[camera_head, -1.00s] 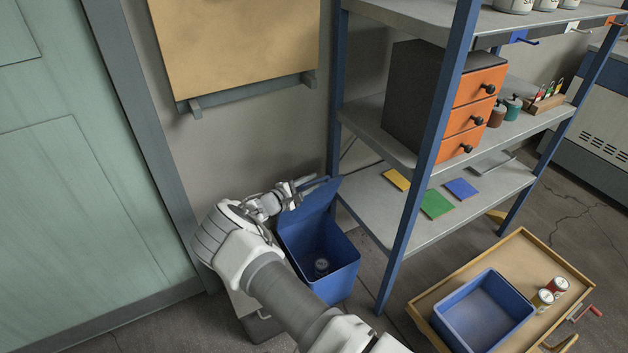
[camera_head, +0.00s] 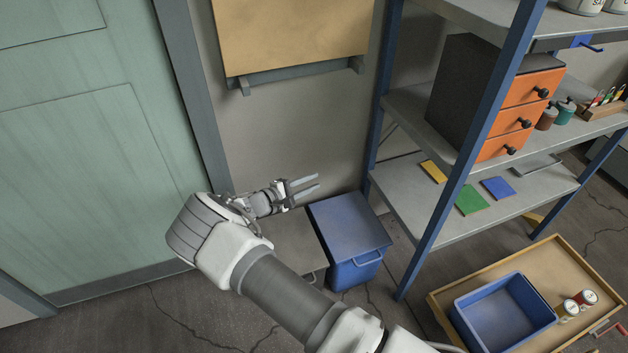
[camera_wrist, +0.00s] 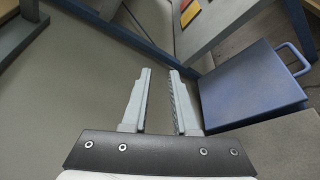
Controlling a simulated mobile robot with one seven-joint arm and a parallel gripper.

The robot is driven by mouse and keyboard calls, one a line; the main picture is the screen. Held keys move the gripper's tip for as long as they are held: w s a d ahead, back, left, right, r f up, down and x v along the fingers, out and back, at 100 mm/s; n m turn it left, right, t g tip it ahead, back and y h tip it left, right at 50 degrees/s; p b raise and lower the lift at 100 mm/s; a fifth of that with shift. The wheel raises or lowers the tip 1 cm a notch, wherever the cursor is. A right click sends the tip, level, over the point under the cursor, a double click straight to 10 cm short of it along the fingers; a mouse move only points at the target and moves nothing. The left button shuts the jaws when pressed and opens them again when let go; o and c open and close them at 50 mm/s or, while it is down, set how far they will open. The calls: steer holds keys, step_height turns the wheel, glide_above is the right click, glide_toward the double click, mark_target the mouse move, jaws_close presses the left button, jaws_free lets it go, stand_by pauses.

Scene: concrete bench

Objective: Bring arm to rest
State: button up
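My gripper (camera_head: 312,187) is in the head view, up and to the left of the blue bin, with its two fingers apart and nothing between them. The wrist view also shows the gripper (camera_wrist: 160,75) with a gap between its fingers. The blue bin (camera_head: 354,262) stands on the floor with its lid (camera_head: 348,222) shut. The lid also shows in the wrist view (camera_wrist: 250,85), to the right of the fingers and apart from them. The inside of the bin is hidden.
A grey box (camera_head: 292,236) stands left of the bin, partly behind my arm. A blue-framed shelf (camera_head: 440,185) rises to the right. A wooden cart (camera_head: 450,293) carries an open blue tub (camera_head: 503,312) and cans (camera_head: 576,305). A green door (camera_head: 90,150) is at the left.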

stand_by(0.3)
steer(key=s+d+r+m+g+y, duration=0.35)
steer(key=s+d+r+m, duration=0.2)
steer(key=d+r, duration=0.4)
steer(key=s+d+r+m+g+y, duration=0.2)
steer(key=s+d+r+m+g, duration=0.35)
steer(key=r, duration=0.65)
steer(key=s+d+r+m+t+y, duration=0.15)
steer(key=s+r, duration=0.25)
steer(key=s, duration=0.4)
steer(key=s+r+m+t+y, duration=0.1)
steer(key=s+r+y, duration=0.2)
steer(key=s+r, duration=0.35)
steer(key=s+d+r+m+t+y, duration=0.1)
steer(key=s+r+t+y, duration=0.15)
steer(key=s, duration=0.75)
step_height(320, 180, up, 19)
steer(key=p, duration=1.8)
steer(key=shift+f+g+h+p, duration=0.15)
steer(key=shift+g+h+p, duration=0.2)
steer(key=shift+g+h, duration=0.1)
steer(key=shift+s+a, duration=0.1)
